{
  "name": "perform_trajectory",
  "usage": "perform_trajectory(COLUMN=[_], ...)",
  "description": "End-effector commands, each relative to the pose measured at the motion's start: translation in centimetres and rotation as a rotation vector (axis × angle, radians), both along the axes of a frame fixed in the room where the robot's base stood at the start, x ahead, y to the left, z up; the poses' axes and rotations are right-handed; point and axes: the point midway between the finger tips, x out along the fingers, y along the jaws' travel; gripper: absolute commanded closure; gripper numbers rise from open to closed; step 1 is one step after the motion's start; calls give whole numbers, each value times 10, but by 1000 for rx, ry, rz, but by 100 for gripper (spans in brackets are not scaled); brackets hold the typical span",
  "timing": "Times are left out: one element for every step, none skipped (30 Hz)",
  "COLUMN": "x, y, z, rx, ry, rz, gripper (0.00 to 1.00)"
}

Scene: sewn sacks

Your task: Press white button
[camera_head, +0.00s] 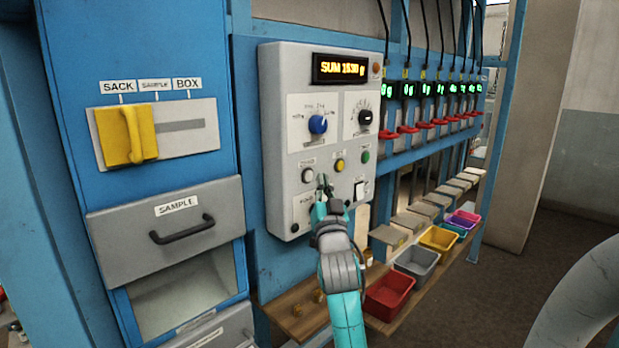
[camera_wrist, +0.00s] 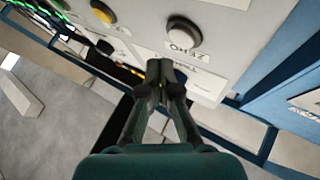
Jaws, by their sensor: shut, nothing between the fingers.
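The white button (camera_head: 307,175) is on the lower left of a light grey control panel (camera_head: 284,120). In the wrist view the white button (camera_wrist: 184,32) is round with a dark rim, beside a printed label. My gripper (camera_head: 322,182) is in front of the panel, just right of and slightly below the white button in the head view. In the wrist view my gripper (camera_wrist: 160,68) has its fingertips together and empty, below the button in the picture and apart from it. Whether the fingertips touch the panel cannot be told.
A yellow button (camera_head: 339,165), a green button (camera_head: 365,157), a blue knob (camera_head: 318,124) and a black knob (camera_head: 365,117) share the panel. Its display (camera_head: 341,69) reads SUM and a gram value. A sample drawer (camera_head: 130,245) is at left; a red bin (camera_head: 389,294) is below right.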

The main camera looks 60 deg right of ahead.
Motion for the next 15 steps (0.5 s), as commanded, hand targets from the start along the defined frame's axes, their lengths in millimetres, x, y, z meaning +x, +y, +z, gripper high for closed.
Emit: perform_trajectory(x=[4, 6, 8, 9, 9, 10, 11, 11, 12, 12, 12, 12, 12, 12, 12], y=[-1, -1, -2, -2, -2, -2, -2, -2, -3, -3, -3, -3, -3, -3, -3], z=[0, 0, 0, 0, 0, 0, 0, 0, 0, 0, 0, 0, 0, 0, 0], rx=[0, -1, -1, -2, -1, -1, -1, -1, -1, -1, -1, -1, -1, -1, -1], ry=[0, 1, 1, 2, 1, 1, 1, 1, 1, 1, 1, 1, 1, 1, 1], rz=[1, 0, 0, 0, -1, 0, 0, 0, 0, 0, 0, 0, 0, 0, 0], gripper=[100, 100, 100, 100, 100, 100, 100, 100, 100, 100, 100, 100, 100, 100, 100])
